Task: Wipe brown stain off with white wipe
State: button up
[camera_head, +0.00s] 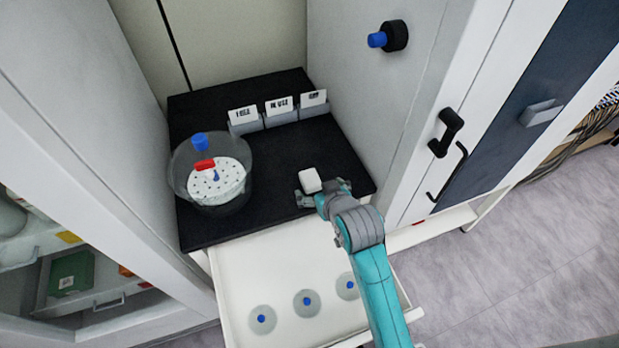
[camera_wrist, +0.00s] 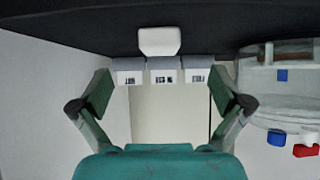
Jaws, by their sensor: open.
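The white wipe (camera_head: 310,181) is a small rounded white block over the right front part of the black counter. It also shows in the wrist view (camera_wrist: 160,41), top centre, beyond and between my two fingers. My gripper (camera_head: 319,193) is at the wipe in the head view. In the wrist view my gripper (camera_wrist: 160,86) has its fingers wide apart with nothing pinched between them. Whether a finger touches the wipe cannot be told. I see no brown stain in either view; my arm and gripper hide part of the counter.
A clear round vessel (camera_head: 180,178) with blue and red parts stands at the counter's left. Several grey holders with white labels (camera_head: 279,120) line its back. An open white drawer (camera_head: 235,283) holding round blue-centred items juts below. A grey wall (camera_head: 355,110) bounds the right.

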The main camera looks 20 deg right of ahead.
aim_at(314, 185)
jog(key=shift+x, duration=4.05)
jog(key=shift+c, duration=0.3)
jog(key=shift+s, duration=0.1)
jog(key=c, duration=1.6)
jog(key=shift+f, duration=0.15)
jog(key=shift+s, duration=0.1)
jog(key=shift+c, duration=0.4)
jog(key=shift+r, duration=3.2)
